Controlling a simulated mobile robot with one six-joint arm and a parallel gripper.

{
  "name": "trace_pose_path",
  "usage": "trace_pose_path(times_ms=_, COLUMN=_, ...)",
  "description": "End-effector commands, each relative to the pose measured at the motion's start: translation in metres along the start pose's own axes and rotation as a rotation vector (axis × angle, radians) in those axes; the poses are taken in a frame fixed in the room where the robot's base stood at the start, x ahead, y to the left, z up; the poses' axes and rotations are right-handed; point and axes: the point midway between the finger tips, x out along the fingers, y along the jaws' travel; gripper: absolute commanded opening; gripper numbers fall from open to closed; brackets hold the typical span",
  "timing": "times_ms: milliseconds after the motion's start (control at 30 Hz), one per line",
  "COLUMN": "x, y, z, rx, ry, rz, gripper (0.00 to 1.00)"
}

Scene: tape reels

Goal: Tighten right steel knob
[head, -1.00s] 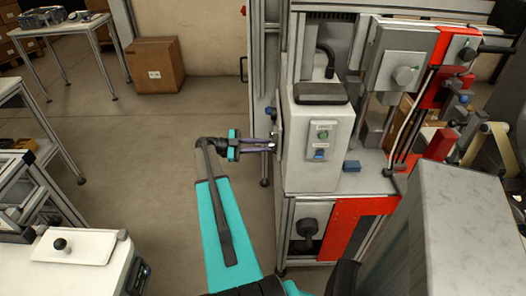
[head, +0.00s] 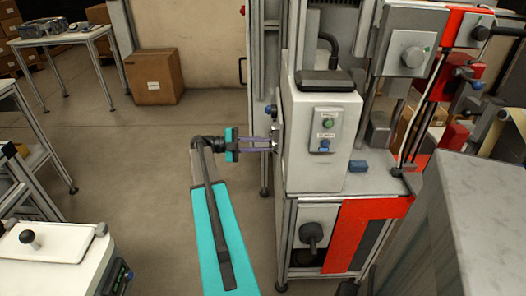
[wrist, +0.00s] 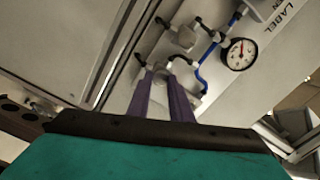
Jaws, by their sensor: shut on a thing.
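My gripper (head: 272,142) reaches from the left to the side of the white machine housing (head: 300,160). Its purple fingers also show in the wrist view (wrist: 161,76), closed around a small steel knob (wrist: 162,68) on the panel. The fingers hide most of that knob. A second steel knob (wrist: 184,38) sits above and to the right of the fingertips in the wrist view, apart from them. In the head view the knobs are too small to tell apart.
A round pressure gauge (wrist: 240,54) and blue tubing (wrist: 202,74) are close to the right of the fingers. A grey machine block (head: 480,210) fills the lower right.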

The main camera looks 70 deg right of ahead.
Motion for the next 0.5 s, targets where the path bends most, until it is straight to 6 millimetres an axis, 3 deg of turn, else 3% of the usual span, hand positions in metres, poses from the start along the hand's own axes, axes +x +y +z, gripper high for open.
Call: trace_pose_path(times_ms=500, x=-0.0001, y=0.0028, z=0.0030, rx=0.345, ry=-0.005, rz=-0.005, gripper=0.00)
